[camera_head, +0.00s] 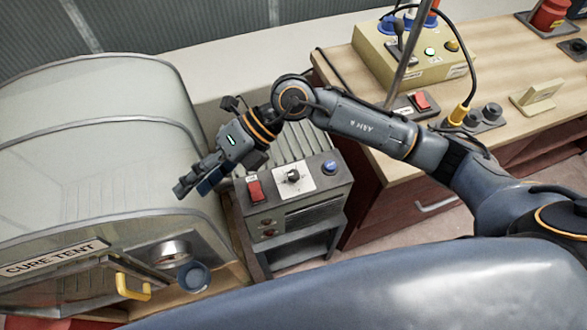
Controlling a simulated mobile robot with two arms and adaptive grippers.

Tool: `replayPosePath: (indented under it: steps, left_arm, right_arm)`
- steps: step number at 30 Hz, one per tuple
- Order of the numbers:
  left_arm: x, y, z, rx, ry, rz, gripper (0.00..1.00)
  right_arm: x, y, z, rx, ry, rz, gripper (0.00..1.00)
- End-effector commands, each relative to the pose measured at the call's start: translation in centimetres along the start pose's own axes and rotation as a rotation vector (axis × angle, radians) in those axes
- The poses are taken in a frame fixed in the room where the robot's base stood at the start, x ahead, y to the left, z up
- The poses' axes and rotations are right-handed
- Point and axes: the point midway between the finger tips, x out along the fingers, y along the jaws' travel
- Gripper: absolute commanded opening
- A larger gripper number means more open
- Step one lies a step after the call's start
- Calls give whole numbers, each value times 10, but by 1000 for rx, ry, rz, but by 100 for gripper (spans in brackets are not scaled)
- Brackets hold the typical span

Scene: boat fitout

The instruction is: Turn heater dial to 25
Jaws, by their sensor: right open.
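The heater (295,205) is a grey metal box with a ribbed top, standing between the cure tent and the wooden workbench. Its dial (293,176) is a small dark knob on a white plate on the sloped front panel. A red rocker switch (255,189) is left of the dial, and a blue button (330,167) is right of it. The dial's markings are too small to read. My right gripper (187,189) is open and empty, left of the heater's panel and apart from the dial, near the tent's side. My left gripper is out of view.
The cure tent (90,150) fills the left, with a yellow handle (131,288) and a round gauge (170,253) on its front.

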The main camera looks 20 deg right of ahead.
Motion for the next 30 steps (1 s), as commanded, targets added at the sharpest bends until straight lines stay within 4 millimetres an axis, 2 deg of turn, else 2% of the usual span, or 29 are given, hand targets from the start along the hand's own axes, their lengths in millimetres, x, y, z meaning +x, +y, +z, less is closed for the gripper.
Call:
replayPosePath:
  steps: [1,3,6,9,12,14,17,20,30]
  left_arm:
    - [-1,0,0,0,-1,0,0]
    - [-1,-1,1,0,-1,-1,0]
    - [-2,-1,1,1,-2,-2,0]
    - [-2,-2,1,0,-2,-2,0]
    - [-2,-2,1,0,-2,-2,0]
    - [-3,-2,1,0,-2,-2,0]
    - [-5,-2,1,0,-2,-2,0]
    - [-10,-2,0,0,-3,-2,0]
    - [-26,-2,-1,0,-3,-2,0]
  right_arm:
    - [-14,-35,-2,-25,60,-180,50]
    - [-39,-79,-5,-30,131,-411,50]
    - [-84,-126,-6,-9,193,-689,50]
    - [-123,-151,-5,24,223,-879,50]
    - [-144,-162,-5,45,235,-977,50]
    - [-149,-166,-5,53,238,-1001,50]
    - [-146,-173,-8,56,242,-1006,50]
    - [-138,-184,-12,56,243,-1003,50]
    - [-100,-243,-27,56,243,-1001,50]
